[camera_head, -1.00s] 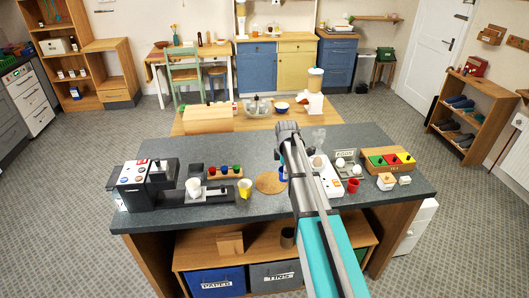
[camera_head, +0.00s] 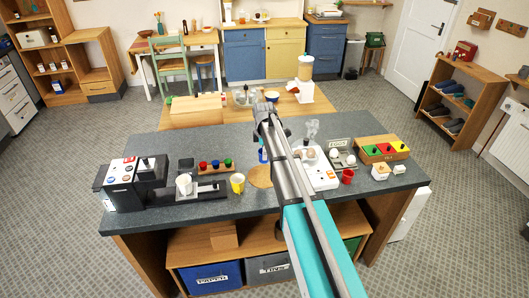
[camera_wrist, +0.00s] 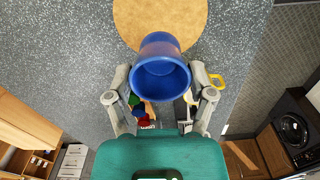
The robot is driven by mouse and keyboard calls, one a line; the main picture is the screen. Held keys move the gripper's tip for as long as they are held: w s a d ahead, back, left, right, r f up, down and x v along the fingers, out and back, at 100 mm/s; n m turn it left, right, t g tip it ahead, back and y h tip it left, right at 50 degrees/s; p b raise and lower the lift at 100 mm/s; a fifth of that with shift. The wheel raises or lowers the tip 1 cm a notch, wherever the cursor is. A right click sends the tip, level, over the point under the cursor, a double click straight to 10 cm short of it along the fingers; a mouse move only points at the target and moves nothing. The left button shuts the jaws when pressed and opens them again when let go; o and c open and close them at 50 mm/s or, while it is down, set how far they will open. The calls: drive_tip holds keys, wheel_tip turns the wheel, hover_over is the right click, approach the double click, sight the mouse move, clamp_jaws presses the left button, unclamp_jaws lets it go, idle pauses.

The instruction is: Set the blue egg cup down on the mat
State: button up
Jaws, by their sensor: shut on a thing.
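The blue egg cup (camera_wrist: 160,48) is held between the two fingers of my gripper (camera_wrist: 162,76) in the wrist view, with its open rim facing the camera. The mat (camera_wrist: 160,14) is a round, tan, cork-like disc on the grey speckled worktop. In the wrist view the cup overlaps the mat's near edge; whether it touches anything below cannot be told. In the head view the mat (camera_head: 259,178) lies left of my arm, partly hidden by it. A small blue patch of the cup (camera_head: 262,156) shows just behind the mat.
Left of the mat are a yellow cup (camera_head: 237,183), a rack of coloured pieces and a coffee machine (camera_head: 134,182). Right of my arm are a white egg cooker (camera_head: 320,176), a red cup (camera_head: 347,176) and a coloured tray (camera_head: 382,149). The worktop behind the mat looks clear.

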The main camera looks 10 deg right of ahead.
drive_tip(key=shift+f+b, duration=3.8)
drive_tip(key=shift+f, duration=0.1)
drive_tip(key=shift+f+b, duration=0.5)
drive_tip(key=o, duration=1.1)
drive_tip(key=shift+r, duration=0.15)
drive_tip(key=shift+r+p, duration=3.9)
drive_tip(key=shift+p, duration=0.15)
drive_tip(key=shift+s, duration=0.15)
drive_tip(key=s+m, duration=1.7)
drive_tip(key=s, duration=1.2)
drive_tip(key=shift+d, duration=0.25)
